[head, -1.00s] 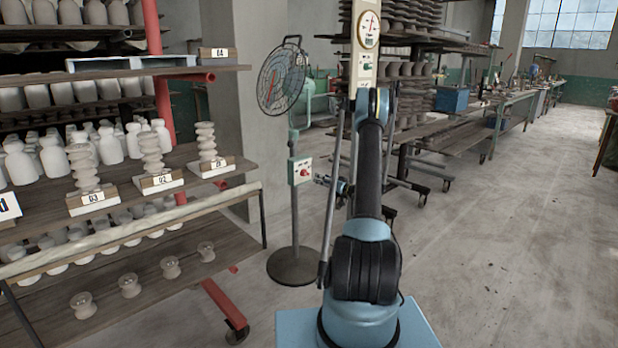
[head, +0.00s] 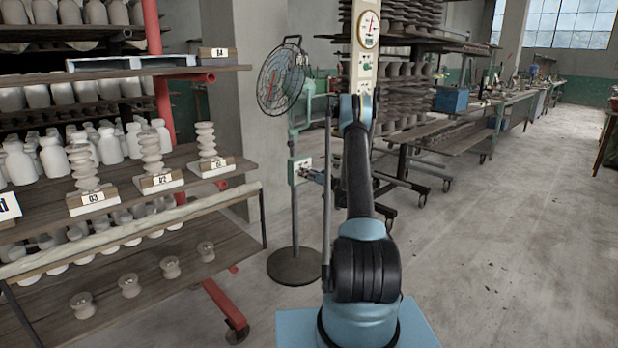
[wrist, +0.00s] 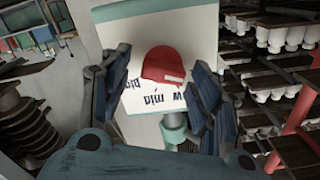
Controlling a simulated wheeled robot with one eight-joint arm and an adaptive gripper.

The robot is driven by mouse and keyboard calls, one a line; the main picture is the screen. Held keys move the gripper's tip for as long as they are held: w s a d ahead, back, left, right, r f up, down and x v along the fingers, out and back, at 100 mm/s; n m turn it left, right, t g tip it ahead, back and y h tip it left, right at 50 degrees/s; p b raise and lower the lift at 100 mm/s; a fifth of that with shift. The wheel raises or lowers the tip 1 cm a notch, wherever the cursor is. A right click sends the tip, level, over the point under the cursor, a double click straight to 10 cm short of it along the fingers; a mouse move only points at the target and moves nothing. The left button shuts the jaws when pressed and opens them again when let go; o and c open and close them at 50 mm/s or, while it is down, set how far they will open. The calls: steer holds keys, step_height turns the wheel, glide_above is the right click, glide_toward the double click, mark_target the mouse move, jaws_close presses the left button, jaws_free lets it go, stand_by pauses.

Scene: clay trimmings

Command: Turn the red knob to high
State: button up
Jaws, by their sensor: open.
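The red knob (wrist: 163,65) is on a white control panel (wrist: 120,14) in the wrist view, with a short white mark on its lower right edge. In the head view, my gripper (head: 313,174) is at the panel box (head: 293,166) on the stand of a caged fan (head: 281,80), and largely hides the knob.
A tall panel (head: 362,85) with a dial gauge (head: 369,30) stands behind my arm. Left are shelves with pale bottles and stacked clay pieces (head: 82,168). The fan's round base (head: 294,266) is on the floor. Open floor (head: 500,260) lies to the right.

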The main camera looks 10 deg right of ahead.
steer(key=c, duration=1)
steer(key=shift+c, duration=0.2)
